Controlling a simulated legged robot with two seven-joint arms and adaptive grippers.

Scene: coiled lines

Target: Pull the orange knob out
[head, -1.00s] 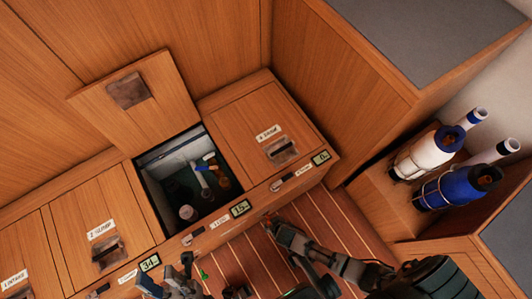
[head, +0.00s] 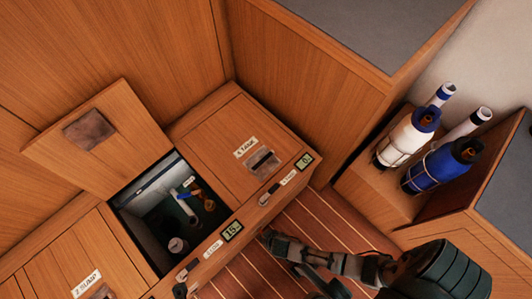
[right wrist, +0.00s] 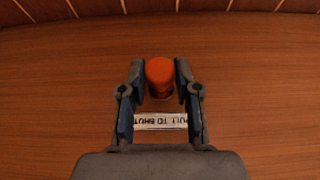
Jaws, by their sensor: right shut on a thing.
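The orange knob (right wrist: 160,71) shows in the right wrist view, a round cap on a short stem standing out from a wooden panel. My right gripper (right wrist: 160,68) has a finger on each side of the knob and is shut on it. A white label reading "PULL TO SHUT" (right wrist: 160,121), upside down, is on the panel beside the knob. In the head view my right gripper (head: 268,236) is low against the locker front, and the knob is hidden there. A dark tip at the bottom edge seems to be my left gripper (head: 180,291); the rest is out of frame.
A locker lid (head: 110,140) stands open over a bin (head: 150,195) holding small items. A closed lid labelled 4 (head: 228,125) is beside it. Small displays (head: 231,231) line the front edge. White (head: 405,140) and blue (head: 440,170) bottles stand at right. The striped floor (head: 320,225) is clear.

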